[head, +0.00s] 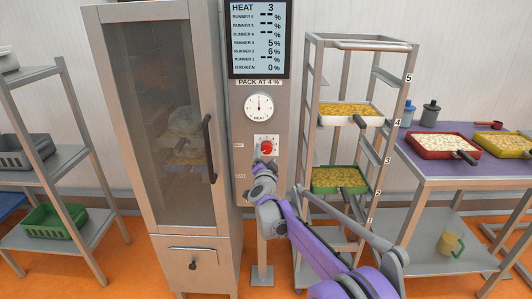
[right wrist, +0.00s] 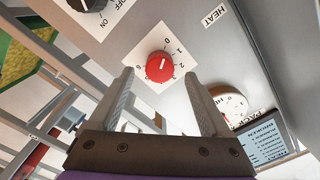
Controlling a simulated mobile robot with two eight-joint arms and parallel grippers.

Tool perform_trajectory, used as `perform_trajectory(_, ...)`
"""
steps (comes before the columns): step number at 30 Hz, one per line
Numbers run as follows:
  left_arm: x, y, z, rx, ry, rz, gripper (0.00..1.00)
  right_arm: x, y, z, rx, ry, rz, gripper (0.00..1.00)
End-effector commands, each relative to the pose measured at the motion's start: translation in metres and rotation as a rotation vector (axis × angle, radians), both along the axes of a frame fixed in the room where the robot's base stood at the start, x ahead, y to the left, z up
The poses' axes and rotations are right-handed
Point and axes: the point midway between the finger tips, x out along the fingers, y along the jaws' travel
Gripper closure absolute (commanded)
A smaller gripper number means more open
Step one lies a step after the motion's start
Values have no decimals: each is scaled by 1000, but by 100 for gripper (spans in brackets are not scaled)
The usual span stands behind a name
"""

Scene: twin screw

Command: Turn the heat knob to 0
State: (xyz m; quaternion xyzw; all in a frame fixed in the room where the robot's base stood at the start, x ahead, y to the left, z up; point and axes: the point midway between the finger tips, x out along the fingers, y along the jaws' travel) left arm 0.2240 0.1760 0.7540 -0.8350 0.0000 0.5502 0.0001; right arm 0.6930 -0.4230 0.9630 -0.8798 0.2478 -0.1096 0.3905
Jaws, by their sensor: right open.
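The heat knob (head: 266,147) is red and sits on a white square dial plate on the grey control column. It also shows in the right wrist view (right wrist: 159,68), with numbers around it; its exact pointer direction is hard to read. The display (head: 257,38) above reads HEAT 3. My right gripper (right wrist: 160,76) is open, its two fingers to either side of the knob in the right wrist view, with no grip on it. In the head view my right gripper (head: 262,160) is just below the knob. My left gripper is not in view.
A round heat gauge (head: 259,106) is above the knob. A black ON/OFF knob (right wrist: 88,4) is on the same panel. The glass-doored cabinet (head: 165,110) with a dark handle stands left, and a tray rack (head: 310,90) right. A purple-topped table (head: 480,170) is further right.

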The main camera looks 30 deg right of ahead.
Motion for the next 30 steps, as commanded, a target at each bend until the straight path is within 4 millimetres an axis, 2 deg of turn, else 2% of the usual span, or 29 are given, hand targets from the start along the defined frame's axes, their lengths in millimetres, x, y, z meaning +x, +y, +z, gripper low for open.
perform_trajectory(6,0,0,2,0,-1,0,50,-38,23,0,0,-1,1,19)
perform_trajectory(12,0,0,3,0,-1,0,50,-56,34,0,0,0,0,19)
perform_trajectory(30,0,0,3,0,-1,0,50,-59,37,0,-1,2,4,19)
